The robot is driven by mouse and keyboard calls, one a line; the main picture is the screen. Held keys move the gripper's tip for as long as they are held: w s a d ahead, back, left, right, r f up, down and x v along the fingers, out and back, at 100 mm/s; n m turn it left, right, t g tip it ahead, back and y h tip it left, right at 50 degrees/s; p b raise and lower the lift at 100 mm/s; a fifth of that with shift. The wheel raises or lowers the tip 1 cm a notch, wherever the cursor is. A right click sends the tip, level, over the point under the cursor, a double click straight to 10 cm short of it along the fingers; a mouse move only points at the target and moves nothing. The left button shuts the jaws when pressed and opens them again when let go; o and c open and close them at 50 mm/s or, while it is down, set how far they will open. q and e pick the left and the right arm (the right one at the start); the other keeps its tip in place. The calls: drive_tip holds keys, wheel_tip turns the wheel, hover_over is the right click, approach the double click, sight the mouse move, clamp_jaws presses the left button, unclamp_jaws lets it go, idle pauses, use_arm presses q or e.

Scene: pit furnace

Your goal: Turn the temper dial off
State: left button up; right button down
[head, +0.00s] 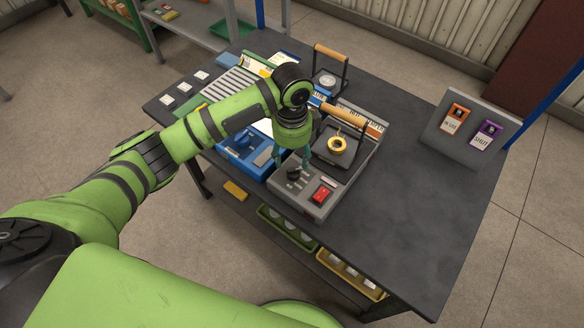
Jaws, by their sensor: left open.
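The temper dial appears to be the small dark round knob (293,174) on the front left of a grey box-shaped unit (345,180) on the table. Its pointer setting is too small to read. My left gripper (291,164) comes down over the knob with its teal fingers apart, one towards each side. I cannot tell whether the fingers touch it. My left wrist hides part of the unit's rear left. My right gripper is not in view.
A red switch (321,193) sits right of the knob. Behind it are a dark plate with a brass ring (337,144) and a wooden-handled bar (344,114). A blue tray (242,150) lies left. A sign panel (469,131) stands right. The table's front right (420,215) is clear.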

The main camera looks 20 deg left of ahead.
sight(292, 170)
use_arm(q)
drive_tip(key=shift+f, duration=3.45)
drive_tip(key=c, duration=1.1)
